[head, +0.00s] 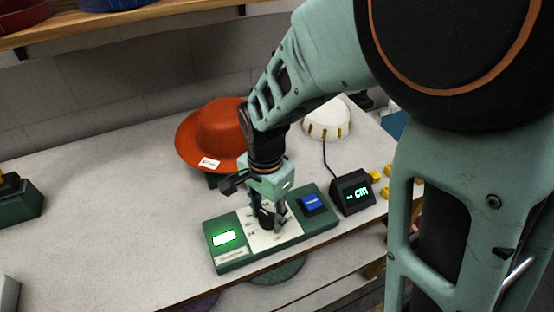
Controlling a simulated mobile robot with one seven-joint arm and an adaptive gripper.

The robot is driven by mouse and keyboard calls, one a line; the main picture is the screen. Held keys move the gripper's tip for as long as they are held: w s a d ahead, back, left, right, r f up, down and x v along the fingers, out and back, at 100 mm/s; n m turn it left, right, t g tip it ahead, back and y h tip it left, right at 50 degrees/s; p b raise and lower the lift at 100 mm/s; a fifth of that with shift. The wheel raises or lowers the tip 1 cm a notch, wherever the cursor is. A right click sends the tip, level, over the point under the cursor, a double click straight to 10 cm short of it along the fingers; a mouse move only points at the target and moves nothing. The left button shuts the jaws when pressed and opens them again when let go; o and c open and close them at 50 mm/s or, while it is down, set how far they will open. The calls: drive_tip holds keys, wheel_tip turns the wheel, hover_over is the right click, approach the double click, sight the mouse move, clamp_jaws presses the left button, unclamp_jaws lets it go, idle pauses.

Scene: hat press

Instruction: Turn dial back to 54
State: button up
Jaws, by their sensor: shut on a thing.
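A green control box (318,224) lies on the table near its front edge. It has a pale face plate (285,236) with small dark markings, too small to read. My gripper (268,219) points down over the plate and is shut on the dark dial (266,225). The gripper hides most of the dial, so its setting cannot be told.
A small black display (351,191) showing "-- cm" stands right of the box. An orange hat (212,136) with a white tag and a white domed object (327,121) stand behind. Yellow pieces (388,171) lie at the right. The table's left middle is clear.

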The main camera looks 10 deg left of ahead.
sight(269, 216)
drive_tip(key=n, duration=0.4)
drive_tip(key=shift+n, duration=0.3)
drive_tip(key=n, duration=0.3)
drive_tip(key=shift+d+n, duration=0.1)
drive_tip(key=shift+n, duration=0.3)
drive_tip(key=n, duration=0.4)
drive_tip(key=shift+w+n, duration=0.1)
drive_tip(key=shift+n, duration=1.6)
drive_tip(key=o, duration=1.2)
drive_tip(key=shift+c, duration=0.2)
wheel_tip(269, 216, up, 12)
